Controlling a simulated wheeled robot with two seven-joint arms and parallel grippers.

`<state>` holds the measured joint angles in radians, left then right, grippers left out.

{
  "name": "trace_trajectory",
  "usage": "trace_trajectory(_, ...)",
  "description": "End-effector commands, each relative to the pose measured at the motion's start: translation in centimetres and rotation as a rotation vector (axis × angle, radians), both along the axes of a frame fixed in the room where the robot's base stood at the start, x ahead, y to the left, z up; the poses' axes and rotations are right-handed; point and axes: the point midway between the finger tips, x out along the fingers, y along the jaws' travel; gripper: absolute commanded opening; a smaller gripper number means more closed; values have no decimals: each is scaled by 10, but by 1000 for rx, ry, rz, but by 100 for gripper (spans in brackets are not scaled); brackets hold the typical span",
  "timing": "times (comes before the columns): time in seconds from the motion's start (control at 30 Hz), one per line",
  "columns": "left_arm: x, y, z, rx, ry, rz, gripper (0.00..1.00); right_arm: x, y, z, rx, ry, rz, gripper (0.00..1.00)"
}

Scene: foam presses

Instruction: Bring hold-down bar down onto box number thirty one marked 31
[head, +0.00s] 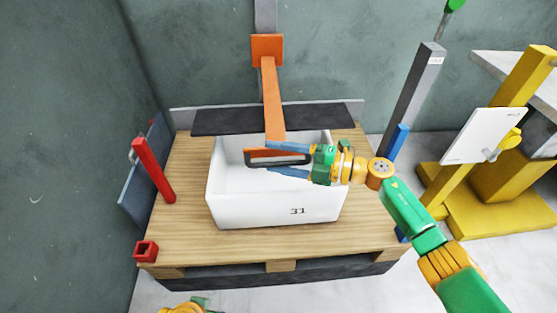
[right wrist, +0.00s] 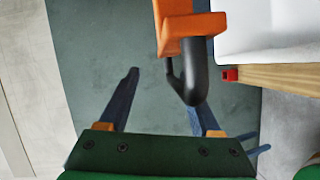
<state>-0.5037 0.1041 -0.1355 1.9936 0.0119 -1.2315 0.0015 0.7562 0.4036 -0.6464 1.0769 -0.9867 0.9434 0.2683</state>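The white open box marked 31 (head: 297,211) stands upright on a wooden pallet. The orange hold-down bar (head: 272,98) reaches forward from a grey post over the box; its front end carries a dark loop handle (head: 300,161). I cannot tell whether the bar touches the box. My right gripper (head: 270,158) is open at the handle, one blue finger above it and one below. In the right wrist view the gripper (right wrist: 160,92) has its fingers apart, with the dark handle (right wrist: 196,75) close by the right finger, which it partly hides.
A red post (head: 153,170) and a small red socket (head: 146,251) sit on the pallet (head: 175,232) at left. A dark strip (head: 230,121) lies behind the box. A grey post (head: 412,95) and a yellow stand (head: 490,215) with a white panel are at right.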

Motion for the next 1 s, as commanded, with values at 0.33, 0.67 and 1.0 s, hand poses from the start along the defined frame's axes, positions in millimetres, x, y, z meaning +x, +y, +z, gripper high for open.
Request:
trace_trajectory(0.33,0,0,94,0,0,0,55,2,0,116,8,-8,-4,47)
trace_trajectory(0.67,0,0,140,0,0,0,55,2,0,178,8,-7,-4,47)
trace_trajectory(1.0,0,0,142,0,0,0,55,2,0,181,7,-7,-3,47)
